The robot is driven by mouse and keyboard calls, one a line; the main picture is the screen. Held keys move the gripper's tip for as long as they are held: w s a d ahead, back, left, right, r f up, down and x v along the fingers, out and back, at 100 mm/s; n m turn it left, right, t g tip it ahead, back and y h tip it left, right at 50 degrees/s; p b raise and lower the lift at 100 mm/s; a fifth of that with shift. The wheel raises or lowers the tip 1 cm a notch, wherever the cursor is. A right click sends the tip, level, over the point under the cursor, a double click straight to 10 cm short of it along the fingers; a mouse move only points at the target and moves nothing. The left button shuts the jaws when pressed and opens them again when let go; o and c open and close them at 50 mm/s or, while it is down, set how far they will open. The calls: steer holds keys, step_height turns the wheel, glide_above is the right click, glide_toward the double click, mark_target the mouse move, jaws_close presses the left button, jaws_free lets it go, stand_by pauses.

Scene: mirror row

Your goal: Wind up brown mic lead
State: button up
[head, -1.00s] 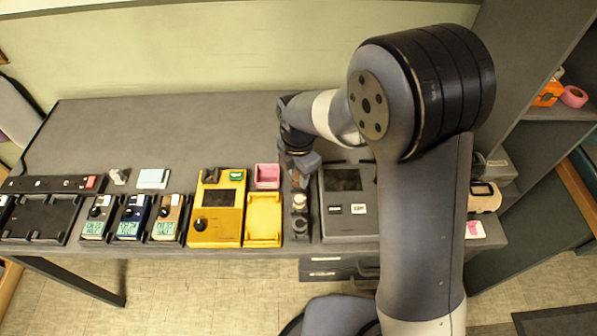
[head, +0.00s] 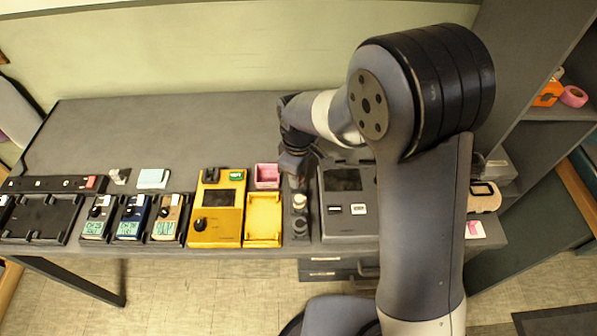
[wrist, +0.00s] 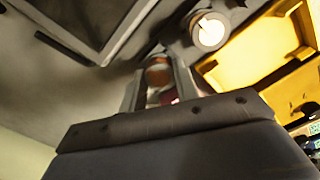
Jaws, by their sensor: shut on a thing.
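My gripper (head: 297,180) reaches down at the front middle of the grey bench, between the yellow device and the dark grey device. In the wrist view its fingers (wrist: 160,83) close around a small brown rounded piece (wrist: 158,75). A red or pink bit shows just below this piece between the fingers. I cannot make out a lead; the arm and gripper hide most of this spot in the head view. A white-topped round knob (head: 300,201) stands just in front of the gripper, and it also shows in the wrist view (wrist: 208,31).
The yellow device (head: 213,224) and yellow tray (head: 263,220) stand close on the left, with a pink box (head: 267,170) behind. The dark grey device (head: 345,222) stands close on the right. Several small meters line the bench's left front. The back left of the bench is clear.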

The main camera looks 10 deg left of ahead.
steer(key=shift+m, duration=1.1)
steer(key=o, duration=0.7)
steer(key=shift+o, duration=0.2)
step_height(320, 180, up, 11)
steer(key=shift+f, duration=0.2)
step_height(320, 180, down, 11)
steer(key=shift+r, duration=0.1)
steer(key=shift+r+n, duration=0.1)
steer(key=shift+n, duration=2.3)
